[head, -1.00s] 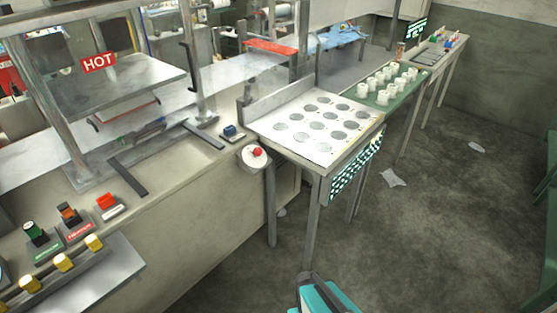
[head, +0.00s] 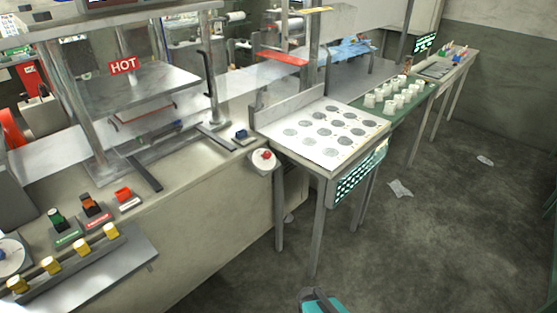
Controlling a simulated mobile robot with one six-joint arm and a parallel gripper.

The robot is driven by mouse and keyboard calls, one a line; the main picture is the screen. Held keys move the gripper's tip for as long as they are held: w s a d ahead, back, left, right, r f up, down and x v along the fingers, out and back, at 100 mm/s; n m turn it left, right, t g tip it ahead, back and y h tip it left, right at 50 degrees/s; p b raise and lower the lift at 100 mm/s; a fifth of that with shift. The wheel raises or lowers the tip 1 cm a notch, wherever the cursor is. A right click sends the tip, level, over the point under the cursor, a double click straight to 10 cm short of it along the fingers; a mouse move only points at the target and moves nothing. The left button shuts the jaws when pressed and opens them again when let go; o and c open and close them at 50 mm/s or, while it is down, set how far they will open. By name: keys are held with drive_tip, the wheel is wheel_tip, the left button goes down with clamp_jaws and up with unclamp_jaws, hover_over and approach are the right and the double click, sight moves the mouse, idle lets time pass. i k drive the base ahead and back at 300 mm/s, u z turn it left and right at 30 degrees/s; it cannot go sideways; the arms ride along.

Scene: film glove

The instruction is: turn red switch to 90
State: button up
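A red knob (head: 266,155) sits on a round white dial (head: 262,165) at the front edge of the counter, just left of the white table with round discs. Its markings are too small to read. Another red switch (head: 124,195) stands on a small block on the counter at left, beside an orange one (head: 92,205) and a green one (head: 58,220). A teal and dark part of my own arm shows at the bottom edge, well below the dial and apart from it. My gripper's fingers are not in view.
The grey counter (head: 200,215) runs along the left, with a press under a HOT sign (head: 122,65) and several yellow knobs. The white table (head: 325,135) and a green table with white cups (head: 398,92) stand beyond. The floor at right is mostly clear.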

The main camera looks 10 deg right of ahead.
sight(267, 155)
drive_tip(key=u, duration=0.1)
drive_tip(key=i, duration=0.95)
drive_tip(key=u, duration=0.65)
drive_tip(key=k, duration=0.4)
drive_tip(key=u, duration=0.4)
